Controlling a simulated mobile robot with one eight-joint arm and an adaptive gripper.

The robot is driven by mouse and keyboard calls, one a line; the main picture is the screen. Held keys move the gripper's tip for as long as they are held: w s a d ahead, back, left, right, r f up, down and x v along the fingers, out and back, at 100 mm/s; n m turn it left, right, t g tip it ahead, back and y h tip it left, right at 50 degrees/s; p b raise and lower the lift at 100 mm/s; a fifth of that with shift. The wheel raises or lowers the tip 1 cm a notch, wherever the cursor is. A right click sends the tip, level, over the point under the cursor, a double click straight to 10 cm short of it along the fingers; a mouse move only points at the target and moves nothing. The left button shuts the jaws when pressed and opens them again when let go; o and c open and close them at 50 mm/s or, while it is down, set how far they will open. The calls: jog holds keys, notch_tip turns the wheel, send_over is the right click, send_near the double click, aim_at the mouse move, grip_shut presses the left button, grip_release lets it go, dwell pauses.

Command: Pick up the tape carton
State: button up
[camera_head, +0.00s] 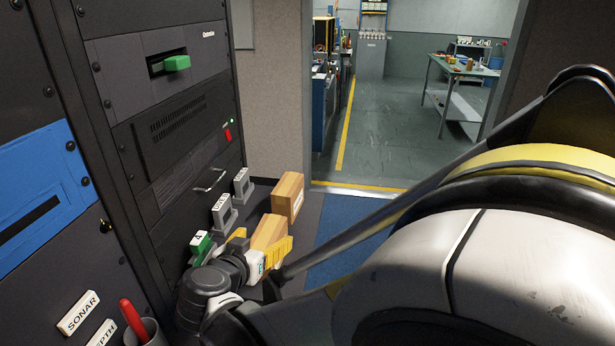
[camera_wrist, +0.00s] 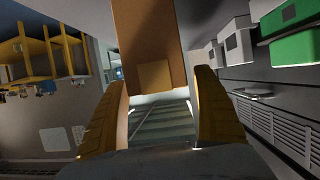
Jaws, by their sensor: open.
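A plain tan carton (camera_head: 268,231) stands on the console ledge at the yellow fingers of my gripper (camera_head: 262,243). A second tan carton (camera_head: 287,196) with a white label stands just behind it. I cannot tell for certain which one is the tape carton. In the wrist view a brown carton (camera_wrist: 150,35) with a lighter square patch reaches down between the fingertips of my gripper (camera_wrist: 161,82). The fingers are open, with gaps visible at both sides of the carton. My gripper hides the lower part of the near carton in the head view.
Grey levers (camera_head: 223,212) and a green lever (camera_head: 201,246) stand left of the cartons, close to my gripper. The black rack (camera_head: 165,120) rises along the left. A cup (camera_head: 146,333) holds a red-handled item at the front. A doorway with clear floor (camera_head: 385,135) lies beyond.

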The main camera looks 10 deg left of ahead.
jog(key=x, duration=0.2)
jog(key=shift+w+f, duration=0.1)
jog(key=shift+w, duration=0.15)
jog(key=c, duration=1.5)
